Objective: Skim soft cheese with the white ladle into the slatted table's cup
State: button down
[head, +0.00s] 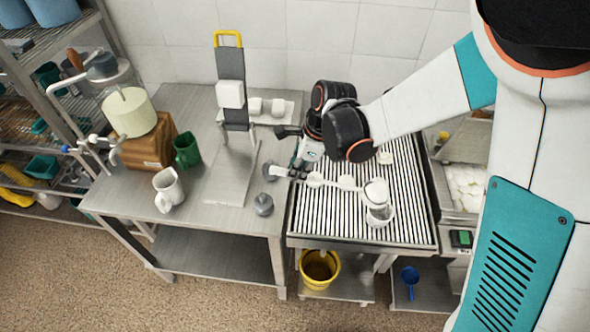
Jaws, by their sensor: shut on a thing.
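My gripper (293,172) is over the left part of the slatted table (335,222), shut on the handle end of the white ladle (376,191). The ladle reaches right from the jaws, its rounded bowl above or at the mouth of a pale cup (380,216). I cannot tell whether bowl and cup touch, or what either holds. The cup stands upright on the slats near the front right. White soft cheese (468,186) lies in lumps in a vat (447,204) at the right, partly hidden by my arm.
A steel table (235,222) at left holds a press (231,95), a white jug (168,190), a green cup (187,150) and grey weights (263,204). White rounds (315,180) show near the ladle handle. A yellow bucket (319,268) is below the slatted table. The front slats are clear.

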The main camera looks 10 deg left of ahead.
jog(key=shift+d+r+y+p, duration=0.3)
jog(key=shift+r+y+p, duration=0.1)
jog(key=shift+r, duration=0.3)
jog(key=shift+d+r+y+p, duration=0.35)
jog(key=shift+r+y, duration=0.05)
jog(key=shift+r, duration=0.25)
jog(key=shift+d+r+y+p, duration=0.3)
jog(key=shift+r+y+p, duration=0.1)
jog(key=shift+r, duration=0.3)
jog(key=d+r+y+b, duration=0.2)
jog(key=d+r+y, duration=0.3)
jog(key=d+r, duration=0.2)
jog(key=shift+d, duration=0.6)
jog(key=shift+d, duration=0.1)
dwell(0.5)
